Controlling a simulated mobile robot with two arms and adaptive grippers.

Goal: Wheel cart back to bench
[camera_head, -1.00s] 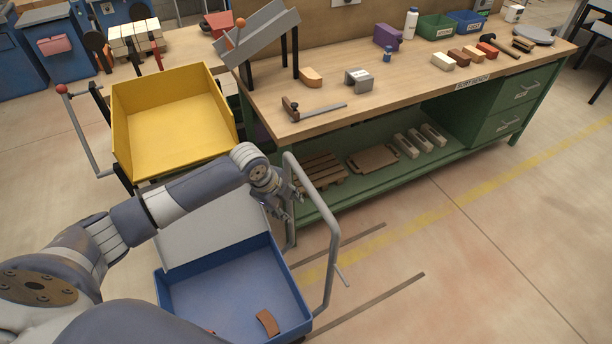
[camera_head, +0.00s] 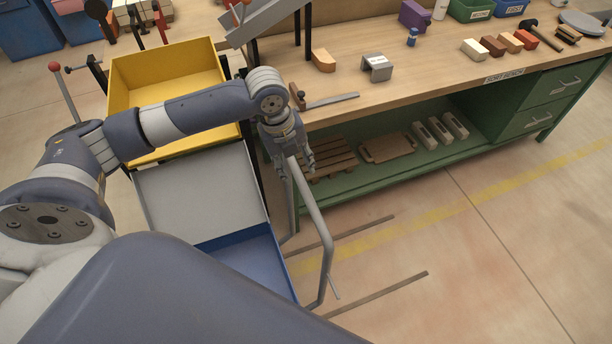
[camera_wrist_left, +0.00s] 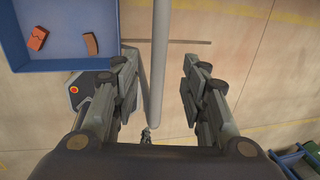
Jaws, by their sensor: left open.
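The cart has a blue tray (camera_head: 262,268) and a grey tubular handle (camera_head: 325,240) on its right side. It stands in front of the bench (camera_head: 450,90), which has a wooden top and green frame. My left gripper (camera_head: 303,160) is open at the upper part of the handle. In the left wrist view the handle tube (camera_wrist_left: 158,45) runs between the two spread fingers (camera_wrist_left: 158,75), apart from both. Two small bricks, one red (camera_wrist_left: 37,37) and one brown (camera_wrist_left: 90,44), lie in the blue tray. My arm hides much of the tray in the head view. My right gripper is not visible.
The bench shelf holds a wooden pallet (camera_head: 330,158) and several pale hollow bricks (camera_head: 440,130). Two dark strips (camera_head: 375,293) mark the floor right of the cart, where the floor is open.

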